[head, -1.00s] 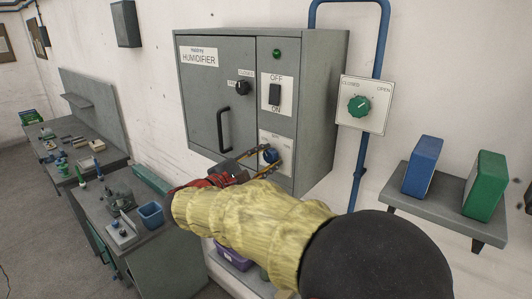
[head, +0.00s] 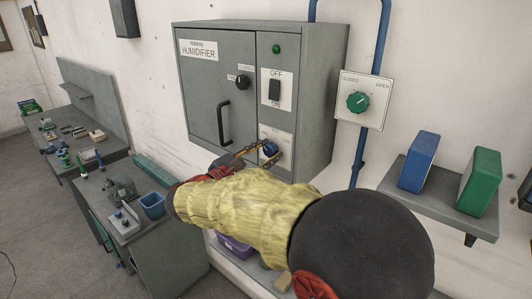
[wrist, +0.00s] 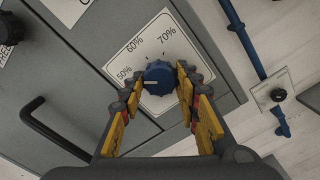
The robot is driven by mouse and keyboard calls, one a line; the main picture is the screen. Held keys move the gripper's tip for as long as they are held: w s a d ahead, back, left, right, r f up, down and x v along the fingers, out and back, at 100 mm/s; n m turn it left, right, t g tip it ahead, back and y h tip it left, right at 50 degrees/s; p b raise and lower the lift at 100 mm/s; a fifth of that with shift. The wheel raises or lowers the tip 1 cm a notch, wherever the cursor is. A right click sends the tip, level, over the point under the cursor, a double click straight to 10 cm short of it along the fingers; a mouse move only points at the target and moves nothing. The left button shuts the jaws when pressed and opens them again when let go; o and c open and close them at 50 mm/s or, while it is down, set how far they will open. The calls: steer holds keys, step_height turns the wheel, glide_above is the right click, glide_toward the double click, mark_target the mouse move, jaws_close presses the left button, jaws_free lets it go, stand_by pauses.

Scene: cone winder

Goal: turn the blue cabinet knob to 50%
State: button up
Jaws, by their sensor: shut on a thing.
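The blue cabinet knob (wrist: 160,77) sits on a white dial plate (wrist: 180,50) marked 50%, 60% and 70%. Its white pointer line points left in the wrist view, close to the 50% label; I cannot tell if it lines up exactly. My gripper (wrist: 161,83) has one finger on each side of the knob and is shut on it. In the head view the knob (head: 270,149) shows at the lower right of the grey humidifier cabinet (head: 205,75), with my gripper (head: 264,151) reaching it from the lower left.
A black OFF/ON switch (head: 275,89) is above the knob, and a door handle (head: 224,122) is to its left. A shelf (head: 440,200) holds a blue and a green box.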

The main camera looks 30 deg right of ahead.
steer(key=o, duration=1.2)
steer(key=shift+c, duration=0.2)
steer(key=v, duration=1.2)
